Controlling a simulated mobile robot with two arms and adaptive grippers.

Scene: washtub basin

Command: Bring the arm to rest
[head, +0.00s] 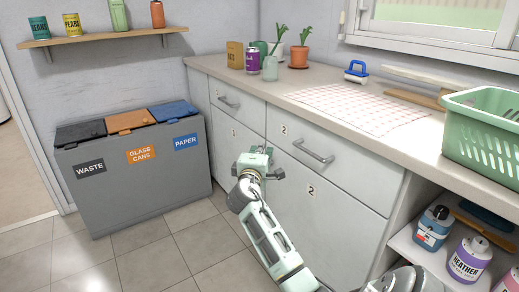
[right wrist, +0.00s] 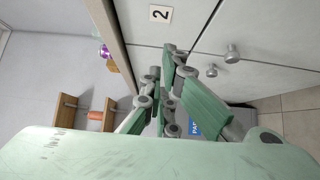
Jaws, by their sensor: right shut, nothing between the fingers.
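My right arm reaches up from the bottom of the head view. Its gripper (head: 258,160) is in front of the pale cabinet doors (head: 330,192), below the counter. In the right wrist view the green fingers (right wrist: 168,92) show at close range with nothing between them, and the gripper is shut. A cabinet front with a "2" label (right wrist: 160,13) lies beyond them. I cannot tell how wide the gap to the doors is. My left gripper is not in view.
The counter (head: 408,135) holds a checked cloth (head: 345,108), a green basket (head: 485,145) and plants. A grey sorting bin (head: 150,185) stands at the left. An open shelf at the lower right holds bottles (head: 468,260). Floor (head: 165,258) is clear before the bin.

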